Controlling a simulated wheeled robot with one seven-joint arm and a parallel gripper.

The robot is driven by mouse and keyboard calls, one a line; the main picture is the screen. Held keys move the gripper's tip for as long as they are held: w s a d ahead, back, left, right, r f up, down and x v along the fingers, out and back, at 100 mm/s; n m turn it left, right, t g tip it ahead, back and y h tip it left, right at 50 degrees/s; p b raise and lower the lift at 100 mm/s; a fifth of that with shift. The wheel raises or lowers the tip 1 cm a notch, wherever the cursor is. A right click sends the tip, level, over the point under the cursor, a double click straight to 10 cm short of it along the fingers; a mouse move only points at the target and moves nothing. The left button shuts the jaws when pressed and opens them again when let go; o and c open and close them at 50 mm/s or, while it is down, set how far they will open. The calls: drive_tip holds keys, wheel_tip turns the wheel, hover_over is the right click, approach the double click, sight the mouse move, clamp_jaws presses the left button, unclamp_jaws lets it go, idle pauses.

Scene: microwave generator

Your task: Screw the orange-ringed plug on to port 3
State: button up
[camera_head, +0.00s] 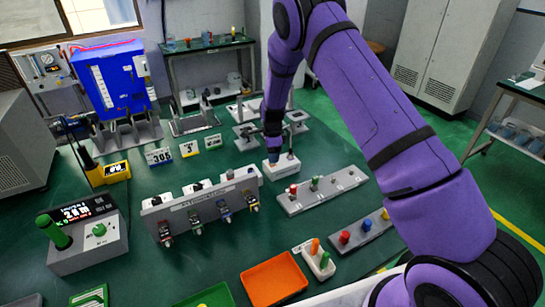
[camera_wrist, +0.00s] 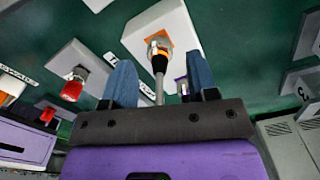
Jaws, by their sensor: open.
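The orange-ringed plug (camera_wrist: 159,60) stands on a white block (camera_wrist: 140,32) with an orange square mark around its base. My gripper (camera_wrist: 160,66) is open, with one blue finger on each side of the plug; contact cannot be told. In the head view my gripper (camera_head: 273,150) is low over the white block (camera_head: 283,166), and the plug is mostly hidden. A long grey port panel (camera_head: 190,208) stands left of it with several connectors on its front. I cannot read which is port 3.
A grey strip (camera_head: 322,190) with red and green knobs lies right of the panel. An orange tray (camera_head: 273,281) and a white holder (camera_head: 316,262) are in front. A blue unit (camera_head: 112,80) stands back left. In the wrist view, a red-capped connector (camera_wrist: 73,88) is nearby.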

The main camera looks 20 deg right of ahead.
drive_tip(key=shift+f, duration=0.85)
drive_tip(key=c, duration=0.9)
drive_tip(key=shift+c, duration=0.2)
